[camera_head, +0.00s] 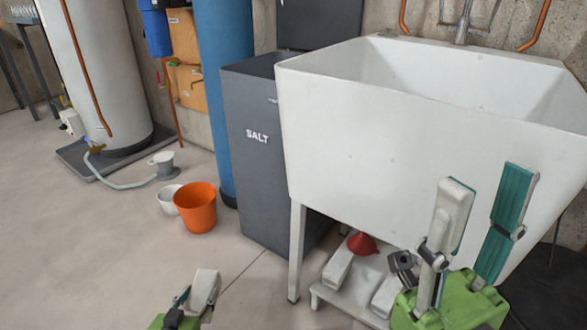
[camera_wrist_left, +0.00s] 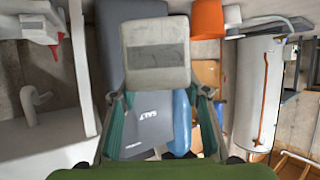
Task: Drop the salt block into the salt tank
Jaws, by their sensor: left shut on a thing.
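The salt tank (camera_head: 262,170) is a tall dark grey bin marked SALT, standing left of the white sink. Its top is open, with a dark raised panel (camera_head: 318,22) behind it that looks like its lid. The salt block (camera_head: 208,284) is pale grey-white, held low in front of the tank and to its left. My left gripper (camera_head: 192,300) is shut on it. In the left wrist view the block (camera_wrist_left: 155,52) sits between both fingers, with the SALT marking beyond. My right gripper (camera_head: 490,180) is open and empty in front of the sink.
The large white sink (camera_head: 400,120) stands close against the tank's right side. An orange bucket (camera_head: 196,208) and a white bowl (camera_head: 169,198) stand left of the tank. A red funnel (camera_head: 362,243) lies under the sink. The floor at front left is clear.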

